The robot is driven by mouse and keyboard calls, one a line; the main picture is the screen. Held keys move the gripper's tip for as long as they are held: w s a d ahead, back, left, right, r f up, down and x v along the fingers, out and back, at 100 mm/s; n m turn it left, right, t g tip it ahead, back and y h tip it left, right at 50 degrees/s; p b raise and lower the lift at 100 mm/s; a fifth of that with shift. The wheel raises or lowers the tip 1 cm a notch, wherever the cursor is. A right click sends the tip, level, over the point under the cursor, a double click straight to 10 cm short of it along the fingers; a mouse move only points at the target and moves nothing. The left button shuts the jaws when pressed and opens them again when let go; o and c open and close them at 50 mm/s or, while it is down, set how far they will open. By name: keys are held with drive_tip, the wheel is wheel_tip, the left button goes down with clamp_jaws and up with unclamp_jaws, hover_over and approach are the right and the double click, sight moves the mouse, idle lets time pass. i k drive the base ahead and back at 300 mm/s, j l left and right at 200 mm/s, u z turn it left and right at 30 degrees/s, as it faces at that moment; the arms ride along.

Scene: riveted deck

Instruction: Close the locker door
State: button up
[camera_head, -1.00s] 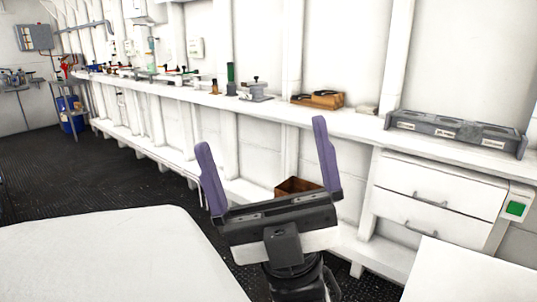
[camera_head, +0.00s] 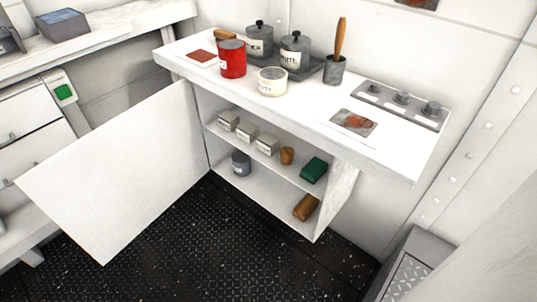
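The locker (camera_head: 345,181) is a white cabinet under a white countertop, with its front open. Its door (camera_head: 120,170) is a flat white panel swung wide open to the left, joined near the locker's left front edge. Inside, the upper shelf holds white boxes (camera_head: 267,144), a brown cup (camera_head: 287,156) and a green block (camera_head: 314,170). Below are a grey tin (camera_head: 241,163) and a brown block (camera_head: 306,207). My gripper is not in view.
The countertop (camera_head: 300,98) bears a red can (camera_head: 232,58), a cream tin (camera_head: 272,81), grey canisters (camera_head: 295,52) and a grey panel with knobs (camera_head: 402,103). White drawers (camera_head: 30,115) stand at left. A grey box (camera_head: 412,268) stands at lower right. The dark floor (camera_head: 230,250) before the locker is clear.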

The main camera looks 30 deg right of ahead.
sight(106, 187)
drive_tip(key=i+u, duration=0.15)
drive_tip(key=u, duration=0.25)
drive_tip(key=i+j+u, duration=0.1)
drive_tip(key=u, duration=0.3)
drive_tip(key=i+u, duration=0.15)
drive_tip(key=u, duration=0.2)
